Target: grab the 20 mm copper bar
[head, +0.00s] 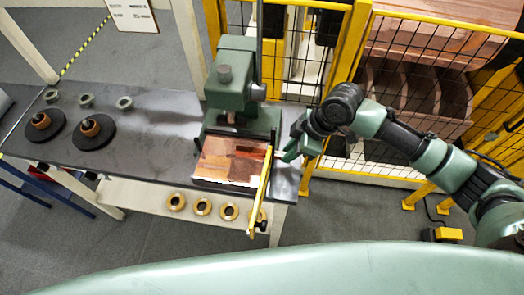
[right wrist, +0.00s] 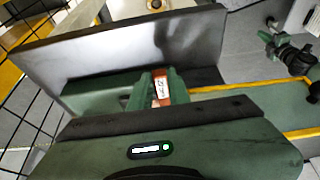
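A small copper-orange piece with a white label (right wrist: 165,101), which looks like the copper bar, shows between the green fingers of my right gripper (right wrist: 160,88) in the right wrist view. I cannot tell whether the fingers press on it or only stand around it. In the head view my right gripper (head: 289,152) is at the right end of the bench, just right of the green press (head: 228,88). I cannot make out the bar there. My left gripper is not in view.
The dark bench (head: 160,135) carries the press with a copper-coloured sheet (head: 230,162) in front, beside a yellow bar (head: 260,190). Two black discs with copper-coloured tops (head: 94,131) stand at left. Yellow mesh fencing (head: 345,60) rises behind. Brass rings (head: 202,207) lie on the lower shelf.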

